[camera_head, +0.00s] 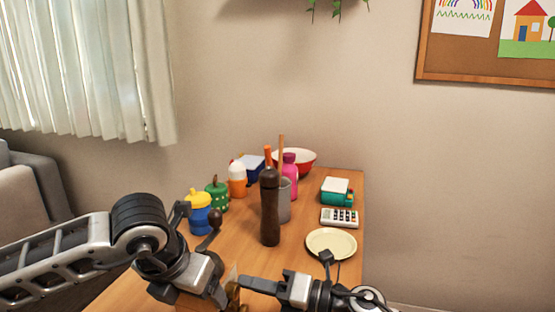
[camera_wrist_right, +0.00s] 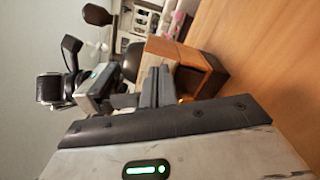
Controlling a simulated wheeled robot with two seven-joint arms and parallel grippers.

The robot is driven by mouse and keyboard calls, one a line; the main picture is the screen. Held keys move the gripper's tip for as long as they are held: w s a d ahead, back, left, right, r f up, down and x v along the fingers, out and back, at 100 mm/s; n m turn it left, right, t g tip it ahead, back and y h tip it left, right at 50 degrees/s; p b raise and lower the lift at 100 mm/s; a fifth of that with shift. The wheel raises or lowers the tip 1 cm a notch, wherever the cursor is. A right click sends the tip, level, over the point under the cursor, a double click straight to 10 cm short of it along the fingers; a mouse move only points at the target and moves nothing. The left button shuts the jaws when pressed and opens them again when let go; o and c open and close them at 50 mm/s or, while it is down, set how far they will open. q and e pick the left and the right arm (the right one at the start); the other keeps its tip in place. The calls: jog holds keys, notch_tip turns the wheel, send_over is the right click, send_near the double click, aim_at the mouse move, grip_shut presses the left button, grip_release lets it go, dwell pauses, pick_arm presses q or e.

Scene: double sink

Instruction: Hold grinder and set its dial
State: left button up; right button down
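The grinder appears as a wooden box (camera_wrist_right: 190,60) in the right wrist view, with a dark crank knob (camera_wrist_right: 97,15). In the head view its crank knob (camera_head: 215,216) rises behind my left gripper (camera_head: 218,293), which hides most of the body. My left gripper is beside the grinder; its grip on the box is hidden. My right gripper (camera_head: 246,284) comes in from the right, with its fingers close to the grinder's side; it also shows in the right wrist view (camera_wrist_right: 158,88). The dial is not clear, and I cannot tell whether the right fingers touch it.
A tall dark mill (camera_head: 270,208) stands behind the grippers, next to a grey cup (camera_head: 284,200). A cream plate (camera_head: 331,243), a calculator (camera_head: 339,217) and a teal box (camera_head: 338,191) line the right side. A blue-yellow bottle (camera_head: 199,213) and green jar (camera_head: 217,194) stand left.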

pick_arm(q)
jog(key=shift+w+r, duration=0.15)
pick_arm(e)
jog(key=shift+s+a+f, duration=0.1)
jog(key=shift+s+f, duration=0.05)
jog(key=shift+f, duration=0.1)
jog(key=shift+w, duration=0.3)
jog(key=shift+d, duration=0.25)
jog(key=v, duration=0.5)
jog(key=shift+d+r, duration=0.2)
jog(key=shift+d, duration=0.2)
jog(key=shift+w+a+r, duration=0.1)
jog(key=shift+a+r, duration=0.25)
jog(key=shift+a, duration=0.7)
jog(key=shift+w+a+r, duration=0.1)
jog(key=shift+a+r, duration=0.3)
jog(key=shift+a, duration=0.6)
jog(key=shift+w+a+r, duration=0.1)
jog(key=shift+a+r, duration=0.25)
jog(key=shift+a, duration=0.7)
